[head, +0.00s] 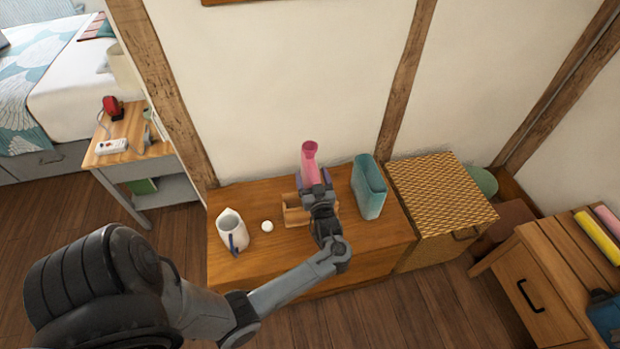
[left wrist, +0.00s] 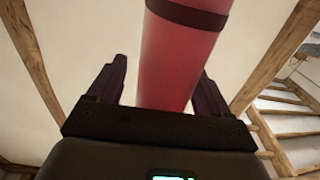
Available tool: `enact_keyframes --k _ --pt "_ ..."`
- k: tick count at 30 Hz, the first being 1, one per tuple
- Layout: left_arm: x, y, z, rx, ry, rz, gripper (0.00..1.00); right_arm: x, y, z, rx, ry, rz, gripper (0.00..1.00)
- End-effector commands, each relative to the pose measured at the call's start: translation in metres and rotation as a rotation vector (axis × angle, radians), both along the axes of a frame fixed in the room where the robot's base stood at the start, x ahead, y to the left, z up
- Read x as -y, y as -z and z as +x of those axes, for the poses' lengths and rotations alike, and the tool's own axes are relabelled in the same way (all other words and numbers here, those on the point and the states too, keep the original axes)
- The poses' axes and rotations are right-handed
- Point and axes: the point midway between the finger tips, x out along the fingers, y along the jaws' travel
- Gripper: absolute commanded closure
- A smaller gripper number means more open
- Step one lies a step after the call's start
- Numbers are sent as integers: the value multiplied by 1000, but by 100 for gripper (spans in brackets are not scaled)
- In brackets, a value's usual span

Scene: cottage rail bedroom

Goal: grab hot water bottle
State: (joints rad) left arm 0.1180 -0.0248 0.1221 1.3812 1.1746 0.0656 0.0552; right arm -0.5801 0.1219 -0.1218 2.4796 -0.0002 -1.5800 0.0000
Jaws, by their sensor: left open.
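The pink hot water bottle (head: 309,160) stands upright above the back of the wooden chest, its flared top raised against the wall. Its lower part is hidden behind my left gripper (head: 314,180). In the left wrist view the bottle (left wrist: 180,60) is a reddish-pink column with a dark band, between my two fingers. My left gripper is open, with one dark finger on each side of the bottle. I cannot tell whether either finger touches it. My right gripper is not in view.
A woven basket (head: 440,200) adjoins the chest. The wall is close behind.

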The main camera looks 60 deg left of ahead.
Motion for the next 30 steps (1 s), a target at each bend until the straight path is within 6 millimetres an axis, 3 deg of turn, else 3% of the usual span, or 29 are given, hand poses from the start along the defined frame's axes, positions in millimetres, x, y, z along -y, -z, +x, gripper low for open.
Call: enact_keyframes --k 4,19,30 --pt "0 1 0 -1 0 -1 22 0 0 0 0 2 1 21" --pt "0 0 0 -1 0 0 99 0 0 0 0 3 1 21" --pt "0 -2 0 3 0 3 100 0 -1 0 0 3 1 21"
